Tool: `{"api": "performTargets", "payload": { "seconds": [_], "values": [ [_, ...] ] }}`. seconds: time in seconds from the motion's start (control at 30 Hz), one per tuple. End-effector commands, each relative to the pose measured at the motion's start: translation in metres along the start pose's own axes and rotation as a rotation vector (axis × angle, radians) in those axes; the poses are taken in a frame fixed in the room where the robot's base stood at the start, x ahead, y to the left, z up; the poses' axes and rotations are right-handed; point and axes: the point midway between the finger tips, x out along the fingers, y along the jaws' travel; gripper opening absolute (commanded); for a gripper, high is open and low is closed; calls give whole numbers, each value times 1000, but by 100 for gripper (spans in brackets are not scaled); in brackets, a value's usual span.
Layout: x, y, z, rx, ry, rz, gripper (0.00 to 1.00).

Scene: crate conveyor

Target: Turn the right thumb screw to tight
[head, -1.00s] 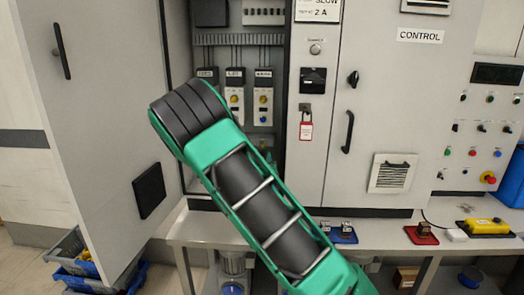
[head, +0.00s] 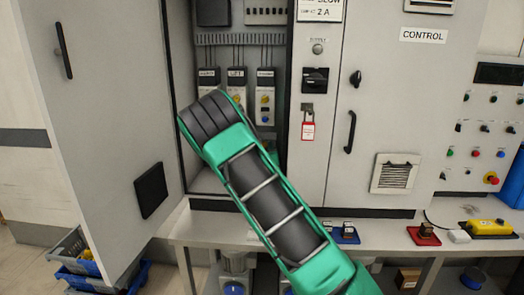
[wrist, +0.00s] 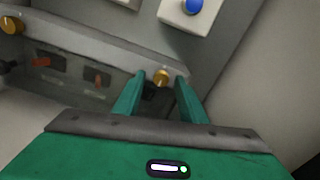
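A brass thumb screw (wrist: 162,77) shows in the wrist view at the right end of a grey cover strip (wrist: 95,45). A second brass thumb screw (wrist: 12,25) is at the strip's left end. My gripper (wrist: 160,78) is open, with its two green fingertips on either side of the right screw. Gaps show between the screw and both fingertips, and I cannot tell how deep it sits between them. In the head view my arm reaches into the open cabinet and hides the gripper and both screws. How tight the screw is cannot be seen.
A white module with a blue knob (wrist: 193,6) is close above the fingers. A plain grey wall rises at the right. In the head view the open cabinet door (head: 105,120) stands left of my arm, and a red tag (head: 308,131) hangs to its right.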

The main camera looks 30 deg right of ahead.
Motion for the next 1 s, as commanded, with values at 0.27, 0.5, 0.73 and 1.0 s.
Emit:
{"api": "performTargets", "payload": {
  "seconds": [0.27,0.5,0.73,1.0],
  "values": [
    [0,0,0,1,0,0,28],
    [-1,3,0,2,1,1,0],
    [0,3,0,32,0,4,0],
    [0,4,1,179,0,6,0]
  ]
}}
